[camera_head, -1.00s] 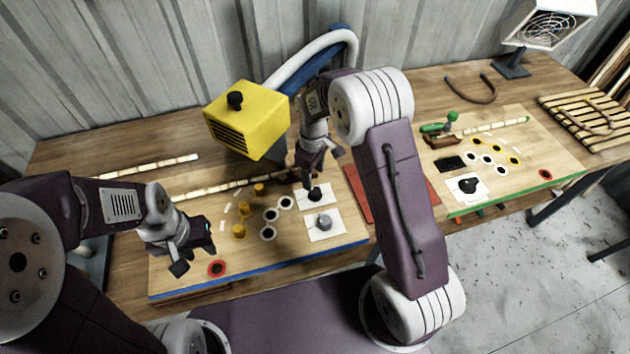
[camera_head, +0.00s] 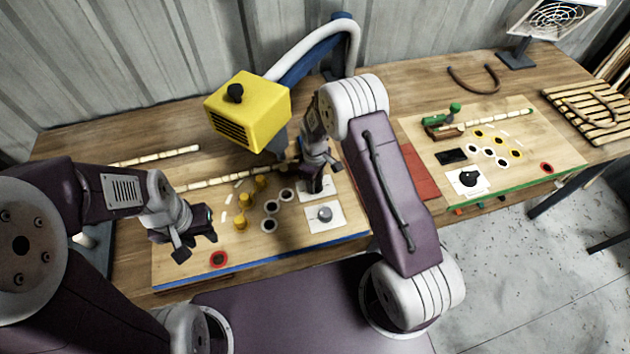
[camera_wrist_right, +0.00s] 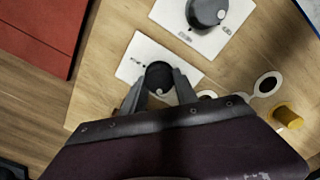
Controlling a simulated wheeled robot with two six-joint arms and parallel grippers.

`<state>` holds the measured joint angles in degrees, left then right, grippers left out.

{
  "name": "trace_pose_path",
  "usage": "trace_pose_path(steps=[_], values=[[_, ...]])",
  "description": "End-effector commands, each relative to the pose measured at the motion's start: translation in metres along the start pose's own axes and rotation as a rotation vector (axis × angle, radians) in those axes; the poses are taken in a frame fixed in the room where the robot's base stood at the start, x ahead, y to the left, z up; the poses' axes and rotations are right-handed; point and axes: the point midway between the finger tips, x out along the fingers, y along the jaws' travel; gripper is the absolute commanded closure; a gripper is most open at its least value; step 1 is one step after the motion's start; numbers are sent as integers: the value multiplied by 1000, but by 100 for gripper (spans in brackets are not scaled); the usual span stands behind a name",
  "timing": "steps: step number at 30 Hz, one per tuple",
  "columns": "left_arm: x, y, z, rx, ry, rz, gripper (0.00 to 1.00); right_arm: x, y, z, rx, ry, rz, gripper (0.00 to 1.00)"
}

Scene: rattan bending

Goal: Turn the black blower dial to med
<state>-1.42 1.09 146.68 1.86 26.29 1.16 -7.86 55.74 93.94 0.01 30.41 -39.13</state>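The black dial (camera_wrist_right: 160,75) stands on a white card (camera_wrist_right: 130,68) on the left board. My right gripper (camera_wrist_right: 160,72) points down over it, with one finger on each side. The fingers lie close to the dial's edges; I cannot tell whether they press on it. A small pale mark shows on the dial. In the head view my right gripper (camera_head: 315,186) largely hides the dial and part of its card. The setting's lettering is too small to read. My left gripper (camera_head: 195,245) is open and empty above the front left of the left board.
Yellow pegs (camera_head: 242,222) and white-rimmed rings (camera_head: 270,207) lie to the left. The yellow blower (camera_head: 247,112) stands behind. A red mat (camera_head: 415,172) lies to the right.

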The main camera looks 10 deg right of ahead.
Motion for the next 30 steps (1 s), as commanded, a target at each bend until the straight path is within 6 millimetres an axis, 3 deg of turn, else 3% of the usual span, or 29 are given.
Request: trace_pose_path(steps=[14,30], values=[[1,0,0,0,0,0,64,-2,2,-1,91,3,3,100],[7,0,1,0,0,0,64,-3,4,-1,569,7,3,100]])
